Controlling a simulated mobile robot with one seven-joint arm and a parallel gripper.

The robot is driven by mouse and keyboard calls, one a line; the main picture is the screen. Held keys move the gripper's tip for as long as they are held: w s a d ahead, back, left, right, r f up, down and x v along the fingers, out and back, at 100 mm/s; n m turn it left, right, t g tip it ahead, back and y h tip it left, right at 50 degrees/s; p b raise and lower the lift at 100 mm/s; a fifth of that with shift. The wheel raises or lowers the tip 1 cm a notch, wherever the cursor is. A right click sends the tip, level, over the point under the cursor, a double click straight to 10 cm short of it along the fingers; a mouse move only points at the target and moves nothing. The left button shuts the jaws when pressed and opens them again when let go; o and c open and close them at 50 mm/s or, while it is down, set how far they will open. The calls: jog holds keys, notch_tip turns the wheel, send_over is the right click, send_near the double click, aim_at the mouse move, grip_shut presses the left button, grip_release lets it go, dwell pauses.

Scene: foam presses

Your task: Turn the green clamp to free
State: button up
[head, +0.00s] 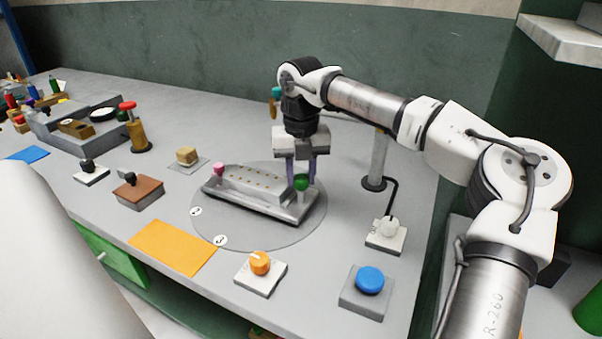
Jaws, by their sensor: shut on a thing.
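The green clamp (302,183) has a rounded green knob and stands at the right end of a grey metal press (297,212) with a row of small holes in its raised block. A pink knob (218,169) stands at the press's left end. My gripper (301,176) points straight down from above, its fingers on either side of the green knob and shut on it. The knob's far side and part of its stem are hidden, so I cannot tell which way the clamp is turned.
The press sits on a round grey plate (275,236) marked with numbers. A post (377,165) rises close to the right of my gripper. An orange mat (171,247) lies at front left.

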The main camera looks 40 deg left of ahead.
aim_at(301, 176)
dwell(0.3)
jog(key=o, duration=1)
jog(key=shift+c, duration=0.2)
jog(key=shift+r, duration=0.1)
notch_tip(301, 176, up, 14)
jog(key=shift+f, duration=0.2)
